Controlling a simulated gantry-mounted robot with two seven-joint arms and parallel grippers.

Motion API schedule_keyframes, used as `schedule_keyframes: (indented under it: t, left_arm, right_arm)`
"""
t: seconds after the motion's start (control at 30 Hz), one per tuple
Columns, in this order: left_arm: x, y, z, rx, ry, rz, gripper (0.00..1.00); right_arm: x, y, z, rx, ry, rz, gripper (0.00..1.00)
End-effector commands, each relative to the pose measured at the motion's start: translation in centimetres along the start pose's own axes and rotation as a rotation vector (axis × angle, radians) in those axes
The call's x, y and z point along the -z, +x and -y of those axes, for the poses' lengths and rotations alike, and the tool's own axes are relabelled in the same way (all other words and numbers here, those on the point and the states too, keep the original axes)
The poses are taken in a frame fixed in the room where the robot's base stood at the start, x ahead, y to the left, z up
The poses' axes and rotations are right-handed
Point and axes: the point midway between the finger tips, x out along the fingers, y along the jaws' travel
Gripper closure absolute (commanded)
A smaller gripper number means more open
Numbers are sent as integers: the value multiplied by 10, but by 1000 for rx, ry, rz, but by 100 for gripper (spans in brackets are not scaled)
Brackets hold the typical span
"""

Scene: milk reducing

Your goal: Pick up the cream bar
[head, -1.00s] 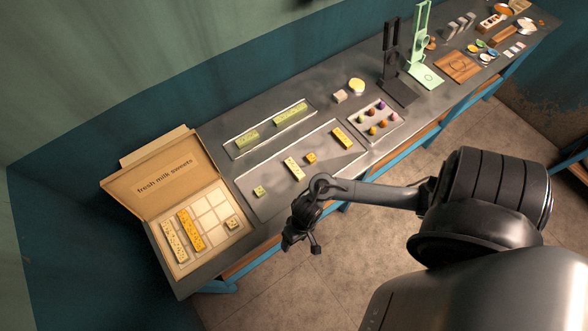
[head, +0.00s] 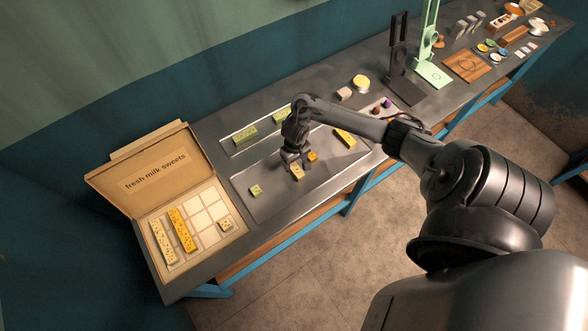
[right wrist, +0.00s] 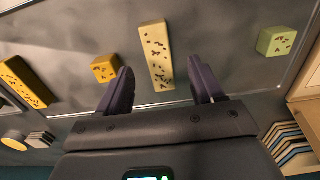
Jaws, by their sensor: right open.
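The cream bar (head: 297,174), pale with dark specks, lies on the grey tray (head: 268,208); my right gripper hides its upper part in the head view. My right gripper (head: 296,163) is open and empty above it. In the right wrist view the cream bar (right wrist: 157,52) lies between the directions of the two open fingers (right wrist: 159,75), with its near end around the fingertips' level in the picture. Contact cannot be told. My left gripper is not in view.
A yellow cube (head: 312,156), yellow bar (head: 345,137) and green cube (head: 255,190) share the tray. Green bars (head: 245,135) lie on a tray behind. An open sweets box (head: 208,242) at left holds two bars and a small piece. A phone-like stand (head: 398,60) stands farther right.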

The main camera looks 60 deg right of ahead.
Motion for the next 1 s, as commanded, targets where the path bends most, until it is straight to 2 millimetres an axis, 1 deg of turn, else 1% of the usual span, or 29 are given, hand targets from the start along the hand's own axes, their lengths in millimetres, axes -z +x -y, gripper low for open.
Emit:
schedule_keyframes:
  t: [0.17, 0.4, 0.5, 0.6, 0.83, 0.87, 1.0]
  left_arm:
    - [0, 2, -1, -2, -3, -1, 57]
    - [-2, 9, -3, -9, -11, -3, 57]
    - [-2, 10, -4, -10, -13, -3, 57]
    - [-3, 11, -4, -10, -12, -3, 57]
    - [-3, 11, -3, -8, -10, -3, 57]
    - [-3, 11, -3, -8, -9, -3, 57]
    - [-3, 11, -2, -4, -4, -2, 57]
  right_arm:
    - [-2, 10, 0, 0, 0, 2, 33]
    - [-5, 42, -3, -1, 0, 2, 33]
    - [-5, 50, -2, 0, 0, 1, 33]
    - [-4, 54, -2, 0, 0, 0, 33]
    - [-4, 54, -2, 0, -1, -1, 33]
    - [-4, 54, -2, 0, -1, -1, 36]
    - [-4, 54, -2, 0, -1, -1, 57]
